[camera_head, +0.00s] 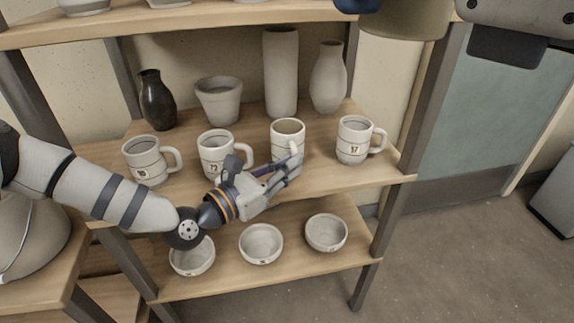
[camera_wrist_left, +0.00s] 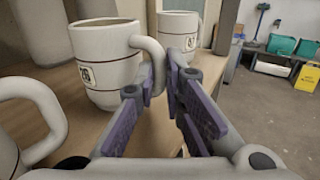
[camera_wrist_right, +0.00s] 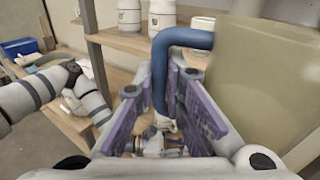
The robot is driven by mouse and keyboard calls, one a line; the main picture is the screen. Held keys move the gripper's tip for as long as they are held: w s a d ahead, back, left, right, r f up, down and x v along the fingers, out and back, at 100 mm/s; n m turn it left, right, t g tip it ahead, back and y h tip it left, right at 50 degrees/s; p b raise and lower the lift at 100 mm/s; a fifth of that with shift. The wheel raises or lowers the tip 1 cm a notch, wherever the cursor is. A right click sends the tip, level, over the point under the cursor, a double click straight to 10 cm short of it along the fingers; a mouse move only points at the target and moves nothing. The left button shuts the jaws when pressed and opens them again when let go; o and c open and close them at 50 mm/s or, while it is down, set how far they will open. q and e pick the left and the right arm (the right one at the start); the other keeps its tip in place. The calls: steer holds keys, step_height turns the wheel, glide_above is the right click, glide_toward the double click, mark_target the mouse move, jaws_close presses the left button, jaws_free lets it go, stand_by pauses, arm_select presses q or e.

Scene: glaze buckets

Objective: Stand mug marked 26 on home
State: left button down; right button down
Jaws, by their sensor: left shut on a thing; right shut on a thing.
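A white banded mug (camera_head: 287,132) is third from the left in the middle-shelf row. In the left wrist view its label seems to read 26 (camera_wrist_left: 103,62). It looks upright, at shelf height; in the head view my gripper hides its label and lower front. My left gripper (camera_head: 294,168) is shut on this mug's handle (camera_wrist_left: 151,62), from the front. My right gripper (camera_wrist_right: 174,112) is shut on the blue handle of a large olive vessel (camera_wrist_right: 258,75), which also shows at the top of the head view (camera_head: 405,22). I cannot identify home.
Neighbouring mugs stand on the left (camera_head: 145,160), nearer left (camera_head: 214,152) and right (camera_head: 354,140). A black vase (camera_head: 157,100), a pot and tall pale vases stand behind. Several bowls (camera_head: 261,243) sit on the shelf below. A shelf post (camera_head: 405,165) rises at right.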

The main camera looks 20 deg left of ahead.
arm_select(q)
steer(key=c, duration=1.7)
jaws_free()
steer(key=shift+f, duration=0.1)
steer(key=shift+r, duration=0.2)
steer(key=v, duration=1.2)
steer(key=s+d+f+m+g, duration=0.6)
steer(key=s+f, duration=0.2)
steer(key=f, duration=0.1)
steer(key=s+d+f+m+g, duration=0.55)
steer(key=s+d+f, duration=0.2)
steer(key=f, duration=0.25)
steer(key=s+a+f+m+g+y, duration=0.1)
steer(key=s+f+m+g, duration=0.25)
steer(key=s, duration=0.45)
steer(key=s+a+f+m+g+y, duration=0.1)
steer(key=s+a+f+m+g, duration=0.1)
steer(key=s+m, duration=0.4)
steer(key=s+a+m+g+y, duration=0.1)
steer(key=s+a+m, duration=0.2)
steer(key=s, duration=0.1)
steer(key=s+a+m+g+y, duration=0.2)
steer(key=s+a+m, duration=0.1)
steer(key=s, duration=0.1)
steer(key=s+a+m+g+y, duration=0.1)
steer(key=s+a+m+y, duration=0.1)
steer(key=s+a+m, duration=0.1)
steer(key=shift+s+r+m, duration=0.1)
steer(key=shift+s+m, duration=0.2)
steer(key=shift+s, duration=0.35)
